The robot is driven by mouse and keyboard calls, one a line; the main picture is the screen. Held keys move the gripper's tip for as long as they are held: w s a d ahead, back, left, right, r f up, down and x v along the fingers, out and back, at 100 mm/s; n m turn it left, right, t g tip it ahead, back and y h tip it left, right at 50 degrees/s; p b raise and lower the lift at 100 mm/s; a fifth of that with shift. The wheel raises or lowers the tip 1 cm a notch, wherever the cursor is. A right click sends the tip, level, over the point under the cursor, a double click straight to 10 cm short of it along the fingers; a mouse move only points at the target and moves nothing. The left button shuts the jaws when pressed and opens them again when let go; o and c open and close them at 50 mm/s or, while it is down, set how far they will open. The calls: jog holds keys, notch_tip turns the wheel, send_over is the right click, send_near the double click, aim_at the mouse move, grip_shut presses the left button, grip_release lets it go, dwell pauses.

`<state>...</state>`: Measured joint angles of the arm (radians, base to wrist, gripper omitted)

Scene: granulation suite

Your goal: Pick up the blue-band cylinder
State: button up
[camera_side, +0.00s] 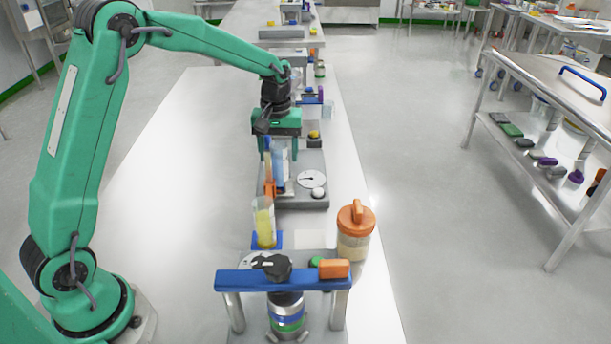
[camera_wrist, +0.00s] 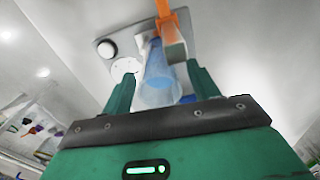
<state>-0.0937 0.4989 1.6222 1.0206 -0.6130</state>
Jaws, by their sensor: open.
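A clear cylinder with a blue tint (camera_side: 279,168) stands on a grey device base in the side view. I take it for the blue-band cylinder; no separate band is clear. My gripper (camera_side: 279,154) is over it, pointing down, with a finger on each side. In the wrist view the cylinder (camera_wrist: 160,82) lies between the two green fingers of my gripper (camera_wrist: 160,74), which are apart. Whether either finger touches it I cannot tell. Its upper part is partly hidden by my gripper in the side view.
An orange upright part (camera_side: 269,178) stands close beside the cylinder; it also shows in the wrist view (camera_wrist: 166,14). The grey base (camera_side: 300,203) carries a white dial (camera_side: 312,179). Nearer are a yellow-filled cylinder (camera_side: 265,226), an orange-lidded jar (camera_side: 354,235) and a blue-topped frame (camera_side: 245,281). The bench's left side is clear.

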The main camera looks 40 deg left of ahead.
jog(key=shift+c, duration=0.2)
grip_shut()
jog(key=shift+r, duration=0.15)
notch_tip(320, 180, up, 18)
dwell(0.7)
dwell(0.4)
